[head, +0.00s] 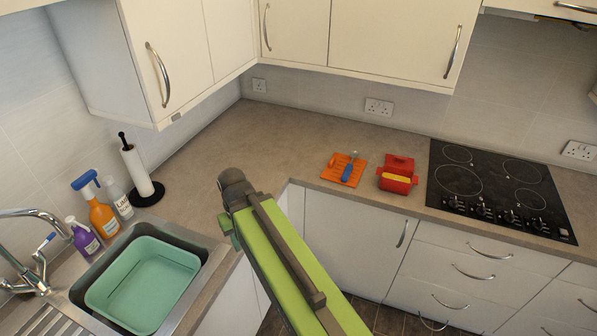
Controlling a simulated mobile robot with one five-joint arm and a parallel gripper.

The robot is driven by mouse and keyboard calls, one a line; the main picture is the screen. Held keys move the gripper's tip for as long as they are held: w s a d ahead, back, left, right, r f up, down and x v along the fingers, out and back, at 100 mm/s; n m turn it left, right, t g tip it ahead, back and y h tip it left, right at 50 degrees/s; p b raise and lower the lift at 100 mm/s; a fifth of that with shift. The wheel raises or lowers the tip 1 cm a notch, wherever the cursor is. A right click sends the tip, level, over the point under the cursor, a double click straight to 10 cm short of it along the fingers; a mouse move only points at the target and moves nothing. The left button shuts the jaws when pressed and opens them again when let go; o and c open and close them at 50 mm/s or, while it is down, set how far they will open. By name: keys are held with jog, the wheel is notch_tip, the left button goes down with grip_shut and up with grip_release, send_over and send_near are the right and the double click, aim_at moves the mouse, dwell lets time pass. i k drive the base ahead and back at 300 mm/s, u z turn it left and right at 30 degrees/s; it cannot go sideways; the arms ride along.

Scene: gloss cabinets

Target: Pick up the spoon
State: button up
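A red dish (397,184) with something yellow in it stands right of the mat, beside the black hob (490,190). At left are the sink with a green basin (112,290), several bottles and a paper towel roll (137,172). Wall cabinets (390,40) overhang the counter. The back corner is clear.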

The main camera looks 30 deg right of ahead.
aim_at(353, 154)
jog(key=u, duration=5.15)
jog(key=i, duration=0.15)
jog(key=z, duration=2.35)
jog(key=k, duration=1.95)
jog(key=z, duration=1.05)
jog(key=i, duration=0.95)
